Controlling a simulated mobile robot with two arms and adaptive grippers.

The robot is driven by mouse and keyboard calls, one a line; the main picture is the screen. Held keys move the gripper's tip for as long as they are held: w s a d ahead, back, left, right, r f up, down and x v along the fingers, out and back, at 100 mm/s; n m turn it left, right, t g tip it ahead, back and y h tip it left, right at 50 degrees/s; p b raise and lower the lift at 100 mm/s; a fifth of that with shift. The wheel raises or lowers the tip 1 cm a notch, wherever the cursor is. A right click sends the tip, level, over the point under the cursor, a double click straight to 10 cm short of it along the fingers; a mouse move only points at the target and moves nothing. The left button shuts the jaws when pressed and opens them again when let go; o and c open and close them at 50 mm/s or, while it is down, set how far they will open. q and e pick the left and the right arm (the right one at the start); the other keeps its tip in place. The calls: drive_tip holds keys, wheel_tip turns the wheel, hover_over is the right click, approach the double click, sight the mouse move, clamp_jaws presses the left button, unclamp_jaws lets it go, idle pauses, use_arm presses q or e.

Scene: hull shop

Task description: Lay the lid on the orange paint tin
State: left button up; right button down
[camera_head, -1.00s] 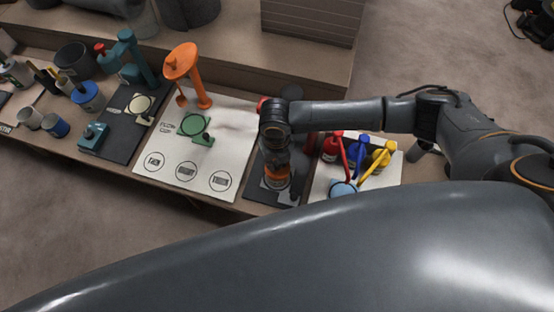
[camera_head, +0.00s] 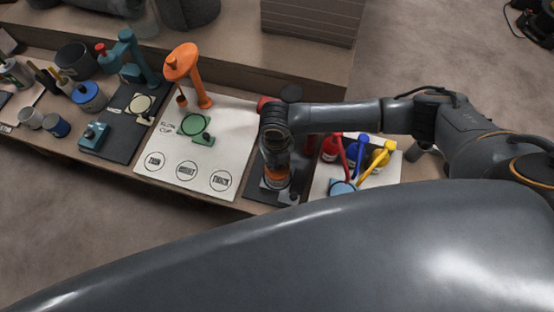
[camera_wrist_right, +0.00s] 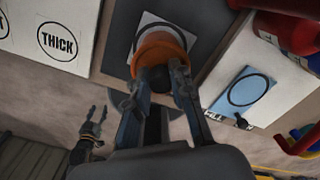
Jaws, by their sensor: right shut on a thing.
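The orange paint tin (camera_wrist_right: 158,50) stands on a white card on a dark mat, beyond my right fingertips in the right wrist view. Its orange side also shows in the head view (camera_head: 276,174), partly behind my right wrist. My right gripper (camera_wrist_right: 157,84) is shut on a small dark piece, seemingly the knob of the lid (camera_wrist_right: 158,78), right at the tin. The lid's edge is mostly hidden, so I cannot tell whether it touches the tin. My left gripper (camera_wrist_right: 94,118) shows in the right wrist view, apart from the tin, empty with fingers spread.
Right of the mat, a white board (camera_head: 322,181) holds red, blue and yellow containers. Left of it lies a white printed board (camera_head: 225,160) with a green piece (camera_head: 203,138) and an orange stand (camera_head: 200,88). My arm crosses above the bench.

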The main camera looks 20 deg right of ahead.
drive_tip(key=c, duration=0.6)
unclamp_jaws()
drive_tip(key=shift+r, duration=0.1)
drive_tip(key=shift+r+p, duration=3.45)
drive_tip(key=shift+p, duration=0.15)
